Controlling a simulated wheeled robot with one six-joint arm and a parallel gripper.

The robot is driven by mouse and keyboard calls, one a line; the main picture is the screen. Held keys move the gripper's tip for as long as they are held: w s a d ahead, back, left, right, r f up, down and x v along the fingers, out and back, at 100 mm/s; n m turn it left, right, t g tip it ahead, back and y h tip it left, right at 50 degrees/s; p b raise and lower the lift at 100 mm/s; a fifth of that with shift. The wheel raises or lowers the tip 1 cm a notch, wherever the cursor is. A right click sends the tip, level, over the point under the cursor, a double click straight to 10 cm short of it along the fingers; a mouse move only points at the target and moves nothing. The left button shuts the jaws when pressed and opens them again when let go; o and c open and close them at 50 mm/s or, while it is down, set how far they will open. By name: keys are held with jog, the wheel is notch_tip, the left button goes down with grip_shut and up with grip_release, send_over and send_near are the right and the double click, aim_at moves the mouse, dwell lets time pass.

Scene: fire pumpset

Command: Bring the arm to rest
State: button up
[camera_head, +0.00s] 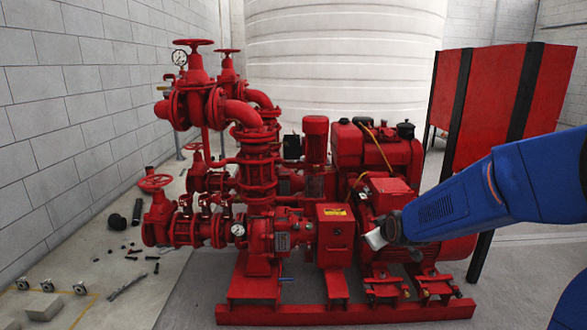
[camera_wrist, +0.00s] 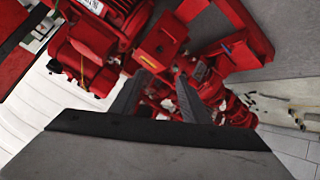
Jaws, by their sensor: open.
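My blue arm (camera_head: 465,205) reaches in from the right in the head view. My gripper (camera_head: 374,238) is at its end, in front of the right half of the red pumpset (camera_head: 260,215). In the wrist view my gripper (camera_wrist: 158,92) shows two dark fingers spread apart, with nothing between them. Red pump parts lie beyond the fingertips. I cannot tell the exact gap between my gripper and the pumpset, and part of the engine is hidden behind my arm.
A red panel cabinet (camera_head: 495,95) stands behind my arm at the right. A large white tank (camera_head: 345,65) is at the back. Small loose parts (camera_head: 128,250) and metal fittings (camera_head: 50,286) lie on the floor at the left, by the block wall (camera_head: 75,110).

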jog(key=s+d+r+m+g, duration=0.1)
jog(key=s+m+g, duration=0.2)
jog(key=s, duration=1.7)
jog(key=s+d+r+m+g, duration=0.2)
jog(key=s+m+g, duration=0.1)
jog(key=s, duration=1.7)
jog(key=shift+s+d+r+h, duration=0.15)
jog(key=shift+s+r+h, duration=0.05)
jog(key=shift+s+h, duration=0.1)
jog(key=shift+o, duration=0.2)
